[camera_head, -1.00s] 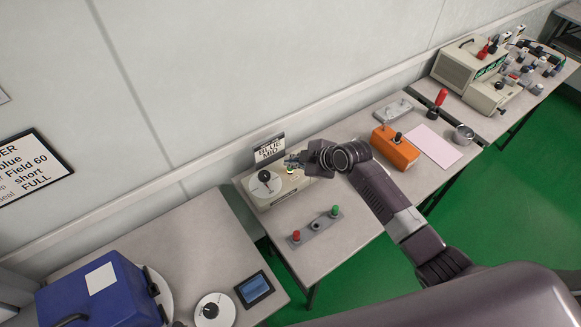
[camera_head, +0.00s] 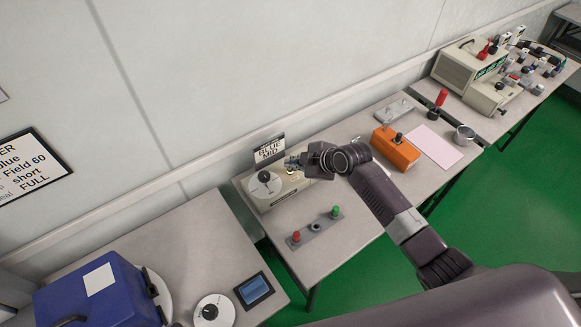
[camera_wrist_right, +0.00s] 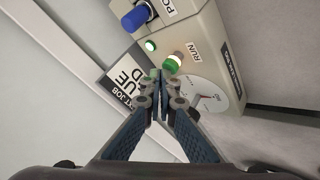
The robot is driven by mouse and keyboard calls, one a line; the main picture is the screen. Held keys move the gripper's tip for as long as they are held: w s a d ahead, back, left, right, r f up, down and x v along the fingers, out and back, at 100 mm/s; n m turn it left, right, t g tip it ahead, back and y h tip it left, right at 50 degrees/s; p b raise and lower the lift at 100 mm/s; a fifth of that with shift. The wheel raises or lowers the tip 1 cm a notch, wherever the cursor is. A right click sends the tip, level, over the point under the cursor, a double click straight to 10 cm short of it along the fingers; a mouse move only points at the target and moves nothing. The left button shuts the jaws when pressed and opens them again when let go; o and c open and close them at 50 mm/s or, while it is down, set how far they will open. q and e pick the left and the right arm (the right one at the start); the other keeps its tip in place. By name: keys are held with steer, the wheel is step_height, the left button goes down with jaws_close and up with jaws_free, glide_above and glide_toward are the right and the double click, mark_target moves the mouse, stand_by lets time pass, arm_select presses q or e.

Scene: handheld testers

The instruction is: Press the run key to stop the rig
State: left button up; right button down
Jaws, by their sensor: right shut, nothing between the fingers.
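A small lit green lamp (camera_wrist_right: 150,46) and a blue knob (camera_wrist_right: 137,17) sit farther along. My right gripper (camera_wrist_right: 161,73) is shut and empty, its tips just beside the run key in that view; I cannot tell whether they touch. In the head view the right gripper (camera_head: 294,163) is over the rig and partly hides it. My left gripper is out of view.
A BLUE MID card (camera_head: 269,149) stands behind the rig. An orange box (camera_head: 396,150) stands to the right. A blue case (camera_head: 98,295) is on the left table.

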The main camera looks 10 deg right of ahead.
steer(key=shift+f, duration=0.15)
steer(key=shift+r+p, duration=0.8)
steer(key=shift+r, duration=0.2)
step_height(320, 180, up, 6)
steer(key=p, duration=0.5)
stand_by(0.3)
